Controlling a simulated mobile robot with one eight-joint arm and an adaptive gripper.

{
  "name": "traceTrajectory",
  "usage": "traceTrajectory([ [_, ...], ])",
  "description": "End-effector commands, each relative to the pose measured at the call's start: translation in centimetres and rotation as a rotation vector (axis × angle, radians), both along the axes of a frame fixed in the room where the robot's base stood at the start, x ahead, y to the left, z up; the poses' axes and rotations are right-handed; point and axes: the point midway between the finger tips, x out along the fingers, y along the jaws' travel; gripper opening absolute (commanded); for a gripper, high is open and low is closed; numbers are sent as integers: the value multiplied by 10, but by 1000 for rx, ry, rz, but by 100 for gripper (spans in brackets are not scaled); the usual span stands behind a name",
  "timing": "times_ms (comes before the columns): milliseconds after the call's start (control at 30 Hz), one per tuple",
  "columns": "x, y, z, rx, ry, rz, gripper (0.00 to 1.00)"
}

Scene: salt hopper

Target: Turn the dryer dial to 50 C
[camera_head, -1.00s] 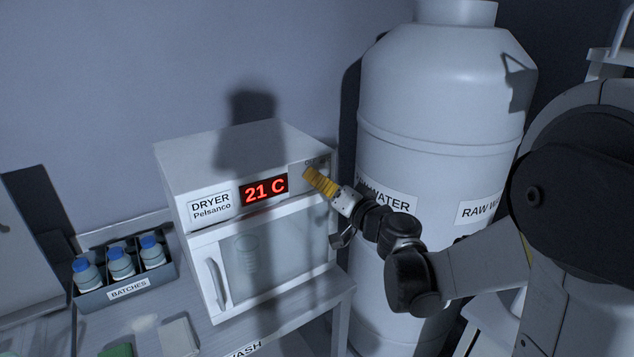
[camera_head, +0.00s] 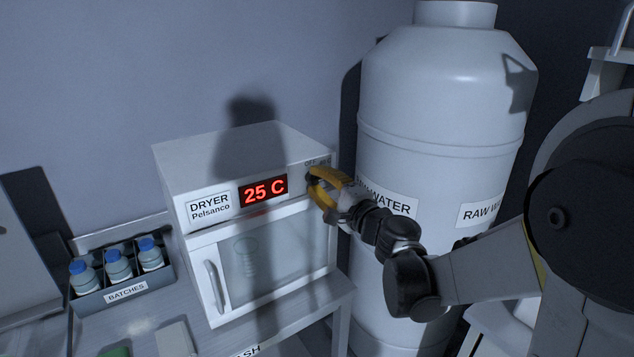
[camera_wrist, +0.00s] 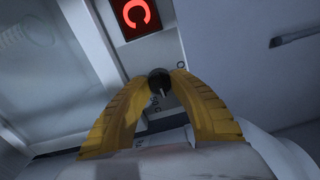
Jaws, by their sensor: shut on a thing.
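The dryer (camera_head: 205,250) is a white box on the bench with a glass door. Its red display (camera_head: 263,191) reads 25 C, and part of the display shows in the wrist view (camera_wrist: 135,15). My gripper (camera_head: 314,178) has yellow fingers and is at the upper right of the dryer front. In the wrist view, its fingertips (camera_wrist: 160,76) are shut on the small black dial (camera_wrist: 159,82), which has a pale pointer line. The fingers hide most of the dial and part of its printed scale.
A grey batches rack (camera_head: 150,284) with blue-capped bottles is left of the dryer. The dryer door handle (camera_head: 214,287) is at the door's left.

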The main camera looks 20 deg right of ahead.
Motion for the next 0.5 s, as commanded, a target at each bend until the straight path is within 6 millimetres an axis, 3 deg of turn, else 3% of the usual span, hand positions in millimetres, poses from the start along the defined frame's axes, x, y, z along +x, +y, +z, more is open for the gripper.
traceTrajectory([
  [500, 0, 0, 0, 203, 66, -1, 0],
])
